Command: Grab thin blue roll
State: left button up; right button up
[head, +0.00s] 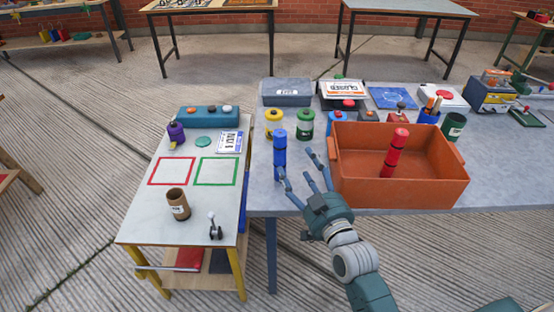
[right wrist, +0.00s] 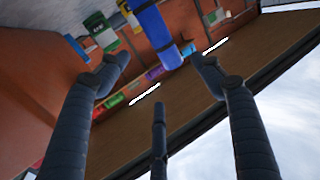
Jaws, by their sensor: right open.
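The thin blue roll (head: 279,150) stands upright near the left front edge of the grey table, left of the orange bin. In the right wrist view the blue roll (right wrist: 156,30) shows tilted, just beyond and between the fingertips. My right gripper (head: 300,164) is open and empty, right beside the roll, with one finger low in front of it and the others to its right. Its spread fingers also show in the right wrist view (right wrist: 160,65). I cannot tell whether any finger touches the roll. My left gripper is not in view.
The orange bin (head: 350,185) with a red roll (head: 394,153) stands close right of the gripper. Yellow (head: 274,121) and green (head: 306,124) lidded jars stand behind the blue roll. A lower side table (head: 150,230) with a brown cup (head: 178,204) is at left.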

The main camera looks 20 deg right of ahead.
aim_at(285, 152)
jog(key=w+f, duration=0.1)
jog(key=w, duration=0.3)
jog(key=w+f, duration=0.1)
jog(key=w, duration=0.3)
jog(key=w+a, duration=0.1)
jog(key=w, duration=0.3)
jog(key=shift+w+f, duration=0.1)
jog(key=shift+f, duration=0.3)
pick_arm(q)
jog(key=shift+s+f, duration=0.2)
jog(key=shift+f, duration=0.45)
pick_arm(e)
jog(key=shift+c, duration=0.5)
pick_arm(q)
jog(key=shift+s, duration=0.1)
pick_arm(e)
jog(key=c, duration=1.2)
